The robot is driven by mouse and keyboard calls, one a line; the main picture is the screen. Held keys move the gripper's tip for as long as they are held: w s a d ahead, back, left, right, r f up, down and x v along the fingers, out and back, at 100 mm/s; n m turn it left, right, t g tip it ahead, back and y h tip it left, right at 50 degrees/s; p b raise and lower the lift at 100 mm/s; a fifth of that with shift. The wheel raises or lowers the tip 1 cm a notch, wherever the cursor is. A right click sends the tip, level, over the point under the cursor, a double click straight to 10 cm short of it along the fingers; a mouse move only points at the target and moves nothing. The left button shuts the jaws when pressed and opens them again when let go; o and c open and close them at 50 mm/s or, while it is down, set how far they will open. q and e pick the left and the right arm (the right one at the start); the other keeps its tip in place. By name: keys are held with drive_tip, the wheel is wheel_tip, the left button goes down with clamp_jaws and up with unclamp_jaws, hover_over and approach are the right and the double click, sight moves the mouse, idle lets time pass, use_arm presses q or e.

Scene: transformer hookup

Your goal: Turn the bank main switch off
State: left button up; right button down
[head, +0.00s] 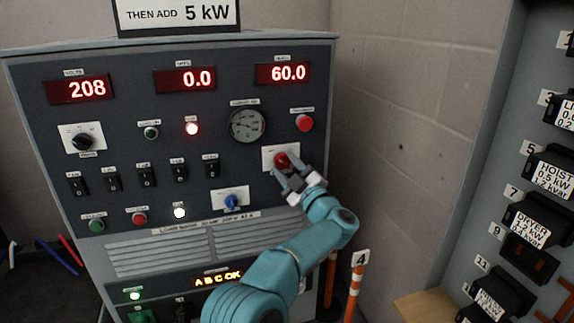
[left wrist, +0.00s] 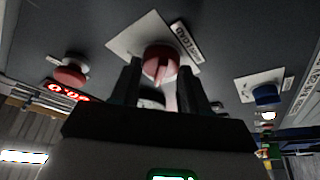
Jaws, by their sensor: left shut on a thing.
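A red rotary knob (head: 281,159) on a white square plate sits at the right of the grey control panel (head: 240,180). My left gripper (head: 287,172) reaches up to it from below and is shut on it. In the left wrist view the red knob (left wrist: 160,63) shows between the tips of my two dark fingers (left wrist: 160,82), in front of its white plate. A label beside that plate seems to read "LOAD", but the rest is unclear. The knob's exact turn is hard to tell. My right gripper is not in view.
A blue knob (head: 231,202) is left of and below the gripper. A red button (head: 304,123) is just above. Displays read 208 (head: 80,89), 0.0 (head: 185,79) and 60.0 (head: 283,73). A block wall and a rack of labelled boxes (head: 540,220) stand right.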

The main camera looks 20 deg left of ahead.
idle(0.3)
use_arm(q)
drive_tip(key=o, duration=1)
drive_tip(key=shift+o, duration=0.2)
drive_tip(key=v, duration=1.6)
drive_tip(key=shift+d, duration=0.15)
